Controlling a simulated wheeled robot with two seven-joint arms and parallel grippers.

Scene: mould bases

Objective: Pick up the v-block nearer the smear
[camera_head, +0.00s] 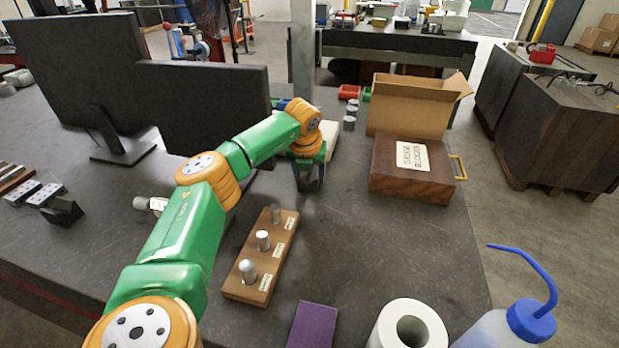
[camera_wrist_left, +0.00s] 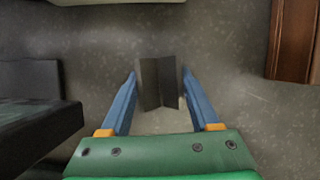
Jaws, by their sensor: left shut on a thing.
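My left gripper (camera_head: 311,186) is low over the dark bench, left of the wooden case. In the left wrist view, its blue fingers (camera_wrist_left: 159,85) stand either side of a dark grey v-block (camera_wrist_left: 158,80) and are shut on it. The block's upright groove line shows between the fingertips. In the head view, the gripper largely hides this block. Another dark angular block (camera_head: 64,213), possibly a v-block, sits at the far left of the bench. I cannot clearly make out a smear. My right gripper is not in view.
A wooden case (camera_head: 412,180) with a label and an open cardboard box (camera_head: 418,105) stand right of the gripper. A wooden pin stand (camera_head: 262,255), purple pad (camera_head: 313,325), white roll (camera_head: 408,325) and blue-capped bottle (camera_head: 520,325) are nearer. Monitors (camera_head: 205,105) stand left.

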